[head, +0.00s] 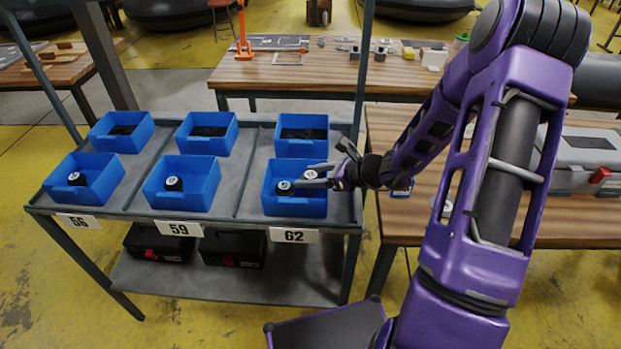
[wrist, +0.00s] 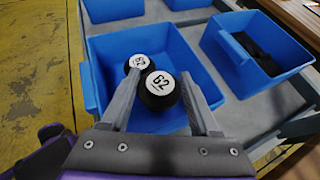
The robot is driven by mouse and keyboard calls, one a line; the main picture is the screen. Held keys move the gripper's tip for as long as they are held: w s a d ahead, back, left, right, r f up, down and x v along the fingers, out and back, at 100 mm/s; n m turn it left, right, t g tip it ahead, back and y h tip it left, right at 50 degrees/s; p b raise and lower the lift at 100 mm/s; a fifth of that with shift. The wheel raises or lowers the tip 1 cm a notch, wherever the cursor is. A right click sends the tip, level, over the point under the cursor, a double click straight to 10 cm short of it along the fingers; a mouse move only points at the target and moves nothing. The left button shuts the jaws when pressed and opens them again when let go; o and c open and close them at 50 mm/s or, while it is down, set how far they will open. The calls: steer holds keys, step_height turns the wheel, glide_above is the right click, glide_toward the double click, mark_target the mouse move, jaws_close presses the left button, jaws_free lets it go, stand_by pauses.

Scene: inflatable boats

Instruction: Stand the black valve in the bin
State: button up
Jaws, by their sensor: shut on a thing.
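My gripper (head: 308,177) is over the front right blue bin (head: 295,209), above the label 62. In the wrist view my gripper (wrist: 159,80) is shut on a black valve (wrist: 158,102) with a white top disc marked 62. The held valve's white top also shows between the fingers in the head view (head: 310,174). A second black valve with a white disc (wrist: 137,63) is in the same bin beside the held one; it also shows in the head view (head: 284,187). The held valve's underside is hidden, so I cannot tell whether it touches the bin floor.
The front left bin (head: 101,190) and front middle bin (head: 200,198) each hold a black valve. Three back bins (head: 123,146) hold dark items. The rack's upright post (head: 363,75) is close to my arm. A wooden table (head: 399,213) is at the right.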

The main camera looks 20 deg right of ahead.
steer(key=shift+f, duration=0.2)
steer(key=shift+f+b, duration=0.65)
steer(key=shift+f, duration=0.05)
steer(key=o, duration=1.4)
steer(key=shift+s+f, duration=0.1)
steer(key=shift+s, duration=0.05)
steer(key=shift+c, duration=0.2)
steer(key=shift+d, duration=0.1)
steer(key=shift+r+p, duration=0.65)
steer(key=shift+p, duration=0.05)
steer(key=p+v, duration=0.1)
steer(key=v, duration=1)
steer(key=shift+s+d+r, duration=0.15)
steer(key=shift+d+r, duration=0.05)
steer(key=shift+r, duration=0.2)
